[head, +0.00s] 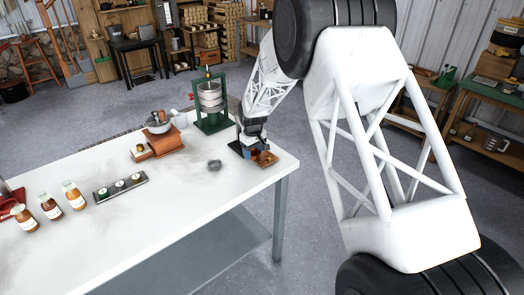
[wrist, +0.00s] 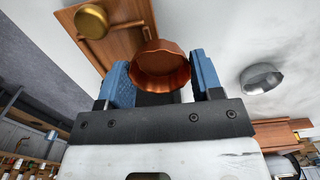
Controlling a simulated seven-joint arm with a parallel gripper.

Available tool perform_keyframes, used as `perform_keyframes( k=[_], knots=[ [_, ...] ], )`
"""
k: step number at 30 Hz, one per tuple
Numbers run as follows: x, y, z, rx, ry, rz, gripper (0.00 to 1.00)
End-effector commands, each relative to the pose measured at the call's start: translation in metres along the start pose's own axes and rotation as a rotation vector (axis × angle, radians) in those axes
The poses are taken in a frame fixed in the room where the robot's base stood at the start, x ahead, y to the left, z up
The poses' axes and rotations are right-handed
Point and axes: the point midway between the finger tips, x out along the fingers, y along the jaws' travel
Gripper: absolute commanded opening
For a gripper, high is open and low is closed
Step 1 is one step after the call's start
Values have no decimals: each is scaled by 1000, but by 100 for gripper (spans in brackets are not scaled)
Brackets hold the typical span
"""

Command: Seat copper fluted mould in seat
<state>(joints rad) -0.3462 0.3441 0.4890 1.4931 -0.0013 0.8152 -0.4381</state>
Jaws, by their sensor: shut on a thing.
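The copper fluted mould (wrist: 160,68) is between the two blue fingers of my gripper (wrist: 162,72) in the wrist view. My gripper is shut on it, and the mould's hollow side faces the camera. A brown wooden board (wrist: 112,52) lies beyond the mould and carries a round brass mould (wrist: 91,20). In the head view my gripper (head: 251,150) is low over the board (head: 268,161) at the table's right end. The seat cannot be made out. I cannot tell whether the mould touches the board.
A grey fluted mould (head: 214,164) stands loose on the white table (head: 190,205), left of my gripper; it also shows in the wrist view (wrist: 262,78). A green press (head: 210,105) stands behind. A wooden grinder (head: 162,137), a dark tray (head: 120,187) and bottles (head: 74,195) are farther left.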

Motion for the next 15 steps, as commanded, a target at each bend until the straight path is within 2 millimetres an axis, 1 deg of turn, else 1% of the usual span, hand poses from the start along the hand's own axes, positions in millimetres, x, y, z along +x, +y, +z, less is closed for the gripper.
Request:
perform_keyframes(
  k=[5,13,15],
  knots=[
    [0,10,0,1,0,0,37],
    [0,45,0,1,0,0,37],
    [8,45,0,-1,-2,-1,37]
  ],
)
